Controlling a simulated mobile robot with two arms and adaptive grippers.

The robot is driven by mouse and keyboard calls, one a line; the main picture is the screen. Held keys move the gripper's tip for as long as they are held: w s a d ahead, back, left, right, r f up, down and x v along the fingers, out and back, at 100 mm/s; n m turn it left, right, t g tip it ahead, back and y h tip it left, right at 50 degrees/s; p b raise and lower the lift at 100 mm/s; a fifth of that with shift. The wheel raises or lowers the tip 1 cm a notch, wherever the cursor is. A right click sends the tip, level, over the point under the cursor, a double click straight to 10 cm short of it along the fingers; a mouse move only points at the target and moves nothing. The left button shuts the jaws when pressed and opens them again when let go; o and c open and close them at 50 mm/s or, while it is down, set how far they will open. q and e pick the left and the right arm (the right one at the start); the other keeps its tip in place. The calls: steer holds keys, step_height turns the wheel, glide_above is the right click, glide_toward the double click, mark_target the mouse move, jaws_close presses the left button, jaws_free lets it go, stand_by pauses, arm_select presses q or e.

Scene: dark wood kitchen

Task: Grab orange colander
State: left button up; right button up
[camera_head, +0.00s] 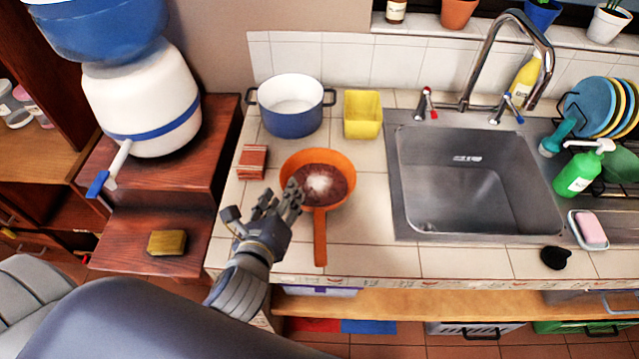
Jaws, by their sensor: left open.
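An orange colander (341,162) with a long orange handle lies on the tiled counter, left of the sink. Its bowl looks dark reddish inside with a pale spot in the middle. The handle points toward the counter's front edge. My left gripper (287,203) is over the counter at the colander's left side, close to the bowl's near left rim and left of the handle. Its fingers are open and overlap the rim in the picture; I cannot tell whether they touch it. My right gripper is not in view.
A blue pot (291,123) and a yellow container (362,128) stand behind the colander. A reddish-brown block (253,161) lies to its left. The steel sink (478,215) is to the right. Bare tiles lie right of the handle. A white and blue water dispenser (145,95) stands at left.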

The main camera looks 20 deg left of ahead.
mark_target(293, 172)
arm_select(q)
steer(key=shift+x, duration=0.85)
steer(key=shift+w+f, duration=0.1)
steer(key=shift+w, duration=0.2)
steer(key=p+x, duration=0.1)
steer(key=x, duration=0.3)
steer(key=shift+w+a+f, duration=0.15)
steer(key=shift+w+a, duration=0.05)
steer(key=shift+w, duration=0.15)
steer(key=shift+w+f+p, duration=0.1)
steer(key=shift+w+p, duration=0.2)
steer(key=shift+c, duration=0.6)
steer(key=shift+s, duration=0.1)
jaws_close()
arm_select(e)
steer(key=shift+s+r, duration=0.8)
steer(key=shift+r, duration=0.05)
